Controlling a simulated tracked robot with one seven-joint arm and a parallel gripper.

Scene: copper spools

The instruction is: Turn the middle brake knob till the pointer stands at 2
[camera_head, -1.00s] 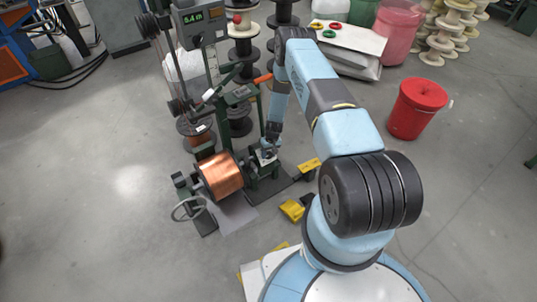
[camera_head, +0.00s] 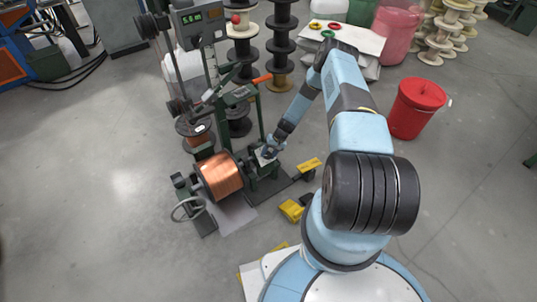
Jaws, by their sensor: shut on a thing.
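My gripper (camera_head: 268,153) is small in the picture, down at the pale plate (camera_head: 261,159) on the green winding machine, right of the copper spool (camera_head: 221,177). It is shut on a brake knob there. The jaws cover the knob, so its pointer and the numbers around it cannot be read. Which of the knobs it holds cannot be told at this size.
The machine's green display (camera_head: 193,14) stands at the upper left on a post. A grey handwheel (camera_head: 188,209) sits left of the spool. Yellow blocks (camera_head: 292,210) lie on the floor nearby. A red bucket (camera_head: 416,108) stands right of my arm.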

